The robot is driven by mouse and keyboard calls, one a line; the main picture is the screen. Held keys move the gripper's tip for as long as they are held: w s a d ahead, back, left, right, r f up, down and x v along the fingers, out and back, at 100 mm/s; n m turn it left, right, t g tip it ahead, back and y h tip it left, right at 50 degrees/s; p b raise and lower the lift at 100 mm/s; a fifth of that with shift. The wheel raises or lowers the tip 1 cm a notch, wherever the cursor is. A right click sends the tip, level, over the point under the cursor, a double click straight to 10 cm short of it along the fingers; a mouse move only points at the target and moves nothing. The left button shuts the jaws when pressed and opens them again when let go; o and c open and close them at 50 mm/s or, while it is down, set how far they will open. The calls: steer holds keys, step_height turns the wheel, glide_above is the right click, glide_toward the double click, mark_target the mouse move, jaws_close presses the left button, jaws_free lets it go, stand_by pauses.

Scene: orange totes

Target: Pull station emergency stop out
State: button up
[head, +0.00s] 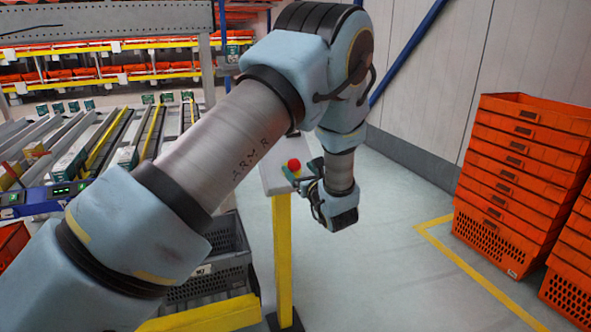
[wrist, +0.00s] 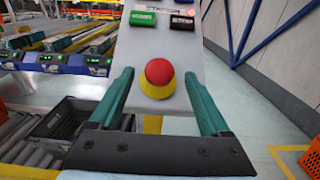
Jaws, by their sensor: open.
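The emergency stop is a red mushroom button (wrist: 159,72) on a yellow base, set on the grey panel of the station (wrist: 172,38). In the head view the red button (head: 294,165) shows on top of the panel, which stands on a yellow post (head: 282,250). My gripper (wrist: 160,78) is open in the wrist view, with one teal finger to the left of the button and one to the right. The fingers look apart from it. In the head view my gripper (head: 312,190) is just right of the panel, partly hidden by my wrist.
A green button (wrist: 143,19) and a dark button (wrist: 182,22) sit farther up the panel. Stacked orange totes (head: 520,180) stand at the right. A grey crate (head: 215,260) and conveyors (head: 110,140) lie left. The floor right of the post is clear.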

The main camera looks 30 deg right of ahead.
steer(key=s+b, duration=0.1)
steer(key=s, duration=0.6)
steer(key=shift+a+b, duration=0.3)
steer(key=shift+a, duration=0.15)
steer(key=shift+w, duration=0.1)
steer(key=w+a+f+n+g+y, duration=0.15)
steer(key=a+n+g+y, duration=0.5)
steer(key=a, duration=0.95)
steer(key=w+a+n+g+y, duration=0.2)
steer(key=a+n+g+y, duration=0.2)
steer(key=a+n, duration=0.8)
steer(key=s+a+n+g+h, duration=0.5)
steer(key=s+a+n+h, duration=0.3)
steer(key=s+a+n, duration=0.3)
steer(key=a+r+n, duration=0.1)
steer(key=a+n, duration=0.3)
steer(key=n, duration=0.3)
steer(key=shift+s+g, duration=0.15)
steer(key=shift+g, duration=0.2)
